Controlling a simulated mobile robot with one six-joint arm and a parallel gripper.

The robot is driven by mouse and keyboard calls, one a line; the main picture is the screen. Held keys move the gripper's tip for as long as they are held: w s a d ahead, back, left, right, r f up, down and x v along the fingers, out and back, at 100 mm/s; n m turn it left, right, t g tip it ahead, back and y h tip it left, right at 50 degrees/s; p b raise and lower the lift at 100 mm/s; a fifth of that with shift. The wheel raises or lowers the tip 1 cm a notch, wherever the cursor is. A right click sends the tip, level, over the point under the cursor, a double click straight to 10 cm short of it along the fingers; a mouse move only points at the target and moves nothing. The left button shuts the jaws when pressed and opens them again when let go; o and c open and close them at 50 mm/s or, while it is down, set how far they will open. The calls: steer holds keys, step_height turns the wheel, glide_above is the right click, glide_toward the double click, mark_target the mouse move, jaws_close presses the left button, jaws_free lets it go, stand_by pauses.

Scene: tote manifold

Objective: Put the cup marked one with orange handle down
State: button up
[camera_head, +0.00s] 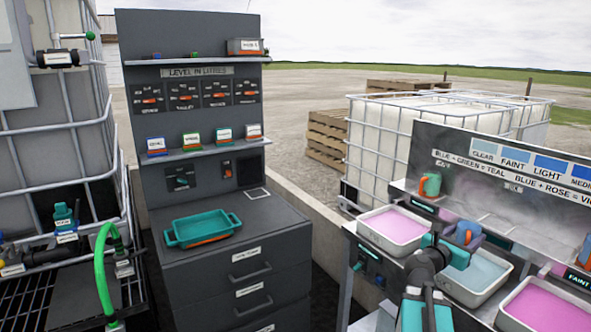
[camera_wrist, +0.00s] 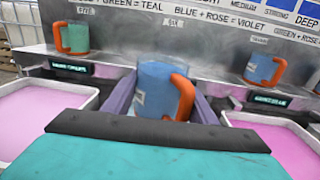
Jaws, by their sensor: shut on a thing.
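A blue cup with an orange handle (camera_wrist: 155,88) is upright between the fingers of my gripper (camera_wrist: 163,104) in the wrist view. The gripper is shut on it. Its handle faces right, and a pale label shows at its left side, too small to read. In the head view the cup (camera_head: 466,232) and my gripper (camera_head: 455,248) are over the blue-liquid tray (camera_head: 478,298), in front of the ledge (camera_head: 520,228). I cannot tell whether the cup's base touches anything; its lower part is hidden.
A teal cup with an orange handle (camera_wrist: 77,38) stands on the ledge to the left, and another blue cup (camera_wrist: 262,68) to the right. Pink-liquid trays flank mine, left (camera_head: 397,248) and right (camera_head: 508,316). A marked panel (camera_head: 440,140) rises behind. The ledge between the cups looks clear.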

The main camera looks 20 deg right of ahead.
steer(key=shift+w+a+f+n+t+y, duration=0.35)
steer(key=shift+w+a+n+t+y, duration=1.25)
steer(key=shift+w+a, duration=0.9)
steer(key=shift+w+a+f+n+t+y, duration=0.4)
steer(key=shift+w+a+n+t+y, duration=0.85)
steer(key=shift+w+a+t, duration=1.15)
steer(key=shift+w+a+f+n+t+y, duration=0.35)
steer(key=shift+w+a+n+t+y, duration=0.9)
steer(key=shift+w+a, duration=1.3)
steer(key=w+a+f+n+t+y, duration=0.1)
steer(key=w+a+f+n+y, duration=0.25)
steer(key=a+y, duration=0.45)
steer(key=w+a+f+n+t+y, duration=0.15)
steer(key=a+n+y, duration=0.35)
steer(key=a, duration=0.7)
steer(key=s+a+f+n+g+y, duration=0.4)
steer(key=a+y, duration=0.1)
steer(key=a, duration=0.5)
steer(key=s+a+f+n+g+y, duration=0.4)
steer(key=a+f+y, duration=0.1)
steer(key=a, duration=0.4)
step_height(320, 180, up, 20)
steer(key=p, duration=1.8)
steer(key=shift+a+f+n+y+p, duration=0.15)
steer(key=shift+a+n+y+p, duration=0.15)
steer(key=shift+a+n+y, duration=0.1)
